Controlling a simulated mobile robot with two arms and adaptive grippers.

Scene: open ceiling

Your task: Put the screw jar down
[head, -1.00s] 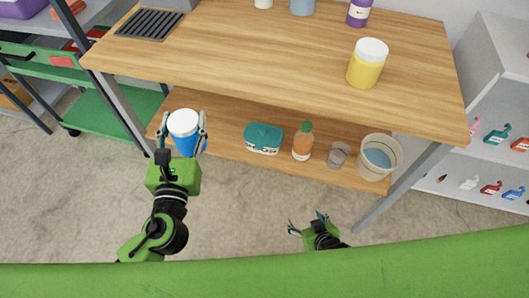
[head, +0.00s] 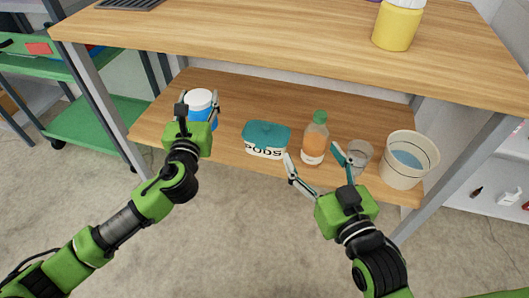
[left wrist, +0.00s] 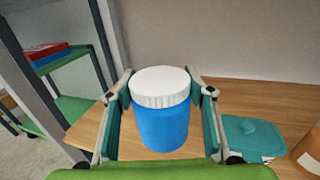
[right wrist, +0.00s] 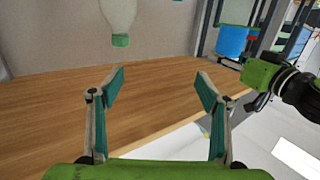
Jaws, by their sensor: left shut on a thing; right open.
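The screw jar, a blue jar with a white lid (head: 200,97), is upright between the fingers of my left gripper (head: 200,104). The left wrist view shows the jar (left wrist: 160,122) with a finger pressed on each side. It is over the left part of the lower wooden shelf (head: 235,97); whether its base touches the shelf is hidden. My right gripper (head: 312,153) is open and empty, in front of the shelf edge near the orange bottle (head: 314,142). The right wrist view shows its fingers spread with nothing between them (right wrist: 160,78).
On the shelf, right of the jar, stand a teal-lidded pods box (head: 265,138), a clear glass (head: 359,156) and a bucket (head: 407,160). The tabletop (head: 280,35) overhangs the shelf and carries a yellow jar (head: 398,25). Bare shelf lies between jar and box.

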